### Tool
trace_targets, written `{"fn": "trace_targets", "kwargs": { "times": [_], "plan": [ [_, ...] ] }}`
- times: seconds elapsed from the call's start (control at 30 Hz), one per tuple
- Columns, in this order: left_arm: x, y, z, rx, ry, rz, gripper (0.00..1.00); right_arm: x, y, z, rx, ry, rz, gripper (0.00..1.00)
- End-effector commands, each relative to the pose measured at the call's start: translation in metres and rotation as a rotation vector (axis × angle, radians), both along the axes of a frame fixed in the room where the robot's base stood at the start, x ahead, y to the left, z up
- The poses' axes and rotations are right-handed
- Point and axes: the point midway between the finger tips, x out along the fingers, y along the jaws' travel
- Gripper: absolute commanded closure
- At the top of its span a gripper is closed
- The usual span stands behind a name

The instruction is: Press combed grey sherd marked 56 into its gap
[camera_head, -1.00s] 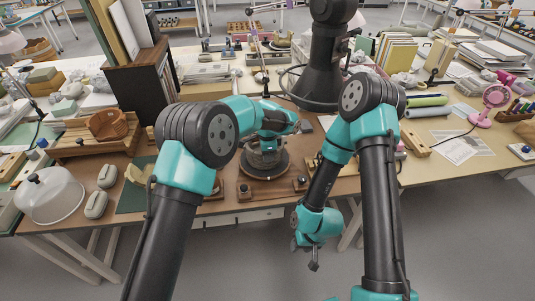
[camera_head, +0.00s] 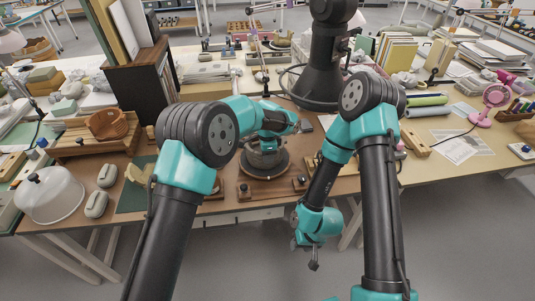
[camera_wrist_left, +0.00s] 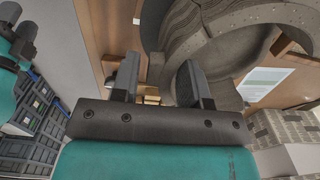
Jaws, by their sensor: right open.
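A grey vessel (camera_head: 262,161) stands on a dark round turntable (camera_head: 283,169) at the middle of the bench. In the left wrist view its curved wall (camera_wrist_left: 232,42) shows combed lines and a dark hollow. My left gripper (camera_wrist_left: 160,85) is close to the vessel, with its two fingers apart. Brown wood shows between the fingers, and I see no sherd held there. In the head view my left gripper (camera_head: 264,147) is over the vessel and partly hides it. I cannot make out the number 56 or single out that sherd. My right gripper (camera_head: 314,264) hangs open and empty before the bench's front edge.
A clear dome (camera_head: 50,196) and grey rounded pieces (camera_head: 97,204) lie left. A wooden tray (camera_head: 92,143) and dark shelf (camera_head: 139,90) stand farther back. Papers (camera_head: 456,148) lie right.

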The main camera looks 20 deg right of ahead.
Motion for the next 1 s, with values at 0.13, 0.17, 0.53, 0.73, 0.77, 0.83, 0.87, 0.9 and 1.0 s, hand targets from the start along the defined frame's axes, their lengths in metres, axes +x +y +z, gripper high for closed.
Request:
{"fn": "trace_targets", "kwargs": {
  "times": [0.13,0.17,0.53,0.73,0.77,0.83,0.87,0.9,1.0],
  "plan": [
    [0.000,0.000,0.000,0.000,0.000,0.000,0.44,0.000,0.000,0.000,0.000,0.000,0.000,0.57],
    [0.000,0.000,0.001,0.000,-0.001,0.000,0.42,0.000,0.000,0.000,0.000,0.000,0.000,0.57],
    [0.000,0.000,0.007,-0.001,-0.002,0.000,0.42,0.000,0.000,0.000,0.000,0.000,0.000,0.57],
    [0.000,0.000,0.031,-0.001,-0.003,0.001,0.42,0.000,0.000,0.000,0.000,0.000,0.000,0.57],
    [0.000,0.000,0.036,-0.001,-0.003,0.001,0.42,0.000,0.000,0.000,0.000,0.000,0.000,0.57],
    [0.000,-0.001,0.049,-0.002,-0.004,0.001,0.42,0.000,0.000,0.000,0.000,0.000,0.000,0.57],
    [0.000,-0.001,0.055,-0.002,-0.003,0.000,0.42,0.000,0.000,0.000,0.000,0.000,0.000,0.57],
    [0.000,-0.001,0.063,-0.003,-0.004,0.000,0.42,0.000,0.000,0.000,0.000,0.000,0.000,0.57],
    [0.000,-0.001,0.082,-0.002,-0.004,-0.001,0.42,0.000,0.000,0.000,0.000,0.000,0.000,0.57]
  ]
}}
